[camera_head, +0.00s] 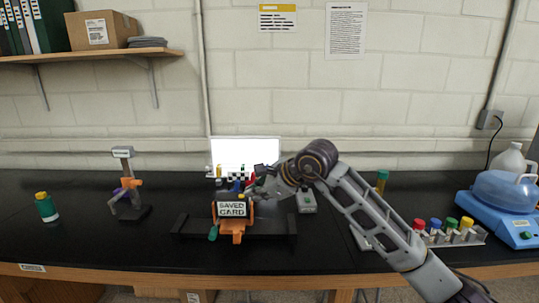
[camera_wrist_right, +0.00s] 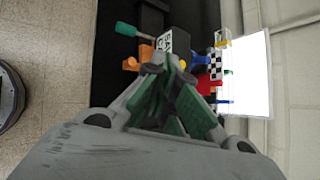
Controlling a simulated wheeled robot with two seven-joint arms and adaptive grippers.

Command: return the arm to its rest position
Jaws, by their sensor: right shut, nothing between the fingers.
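My right arm (camera_head: 375,212) reaches in from the lower right of the head view, over the black bench. My right gripper (camera_head: 262,186) is at its far end, just right of and above a "SAVED CARD" block (camera_head: 232,209). The gripper is partly hidden among the things behind it. In the right wrist view the green-padded fingers (camera_wrist_right: 172,72) are shut with nothing between them. The card block (camera_wrist_right: 166,42) shows just beyond the fingertips there; I cannot tell whether they touch it. My left gripper is in neither view.
An orange holder (camera_head: 238,227) with a green handle (camera_head: 213,233) sits on a dark rail (camera_head: 272,222). A bright white panel (camera_head: 245,150) stands behind. A rack of coloured caps (camera_head: 455,237) and a blue device (camera_head: 500,215) are at right. Left of the rail is a small stand (camera_head: 124,180).

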